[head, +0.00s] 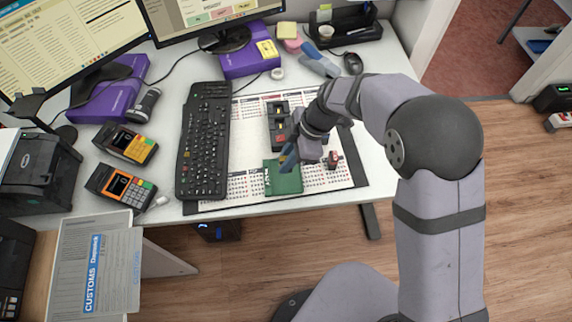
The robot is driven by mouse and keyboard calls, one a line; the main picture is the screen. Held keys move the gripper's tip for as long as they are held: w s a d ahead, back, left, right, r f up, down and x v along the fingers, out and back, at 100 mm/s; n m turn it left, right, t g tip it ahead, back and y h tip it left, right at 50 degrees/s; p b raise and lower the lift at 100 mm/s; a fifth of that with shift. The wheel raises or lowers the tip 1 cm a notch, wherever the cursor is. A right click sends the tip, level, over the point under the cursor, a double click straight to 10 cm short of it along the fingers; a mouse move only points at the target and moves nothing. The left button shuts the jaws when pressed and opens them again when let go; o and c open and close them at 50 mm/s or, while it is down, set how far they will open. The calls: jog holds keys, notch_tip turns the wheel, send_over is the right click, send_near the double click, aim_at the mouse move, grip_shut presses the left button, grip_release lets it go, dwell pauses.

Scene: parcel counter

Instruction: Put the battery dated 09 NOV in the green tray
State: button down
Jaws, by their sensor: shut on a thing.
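The green tray (284,184) lies on the desk mat near its front edge. My gripper (288,157) is just above the tray's back edge, pointing down and left. It is shut on a small battery, mostly hidden by the fingers; its date cannot be read. A black holder (278,118) with cells in it stands behind the tray. A small red and dark item (333,160), perhaps another battery, is on the mat right of my gripper. No date is legible from here.
A black keyboard (204,140) lies left of the tray. Two card terminals (122,188) stand farther left. A mouse (353,63) and a black organiser (345,27) are at the back. The calendar mat (245,185) has free room beside the tray.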

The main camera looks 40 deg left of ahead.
jog(key=shift+f+p, duration=0.35)
jog(key=shift+f, duration=1.5)
jog(key=shift+f, duration=0.2)
jog(key=c, duration=1.6)
grip_release()
jog(key=shift+c, duration=0.2)
jog(key=shift+r, duration=0.2)
jog(key=shift+r, duration=0.15)
jog(key=b+v, duration=0.2)
jog(key=v, duration=0.9)
jog(key=shift+w+d+r, duration=0.2)
jog(key=shift+r, duration=0.1)
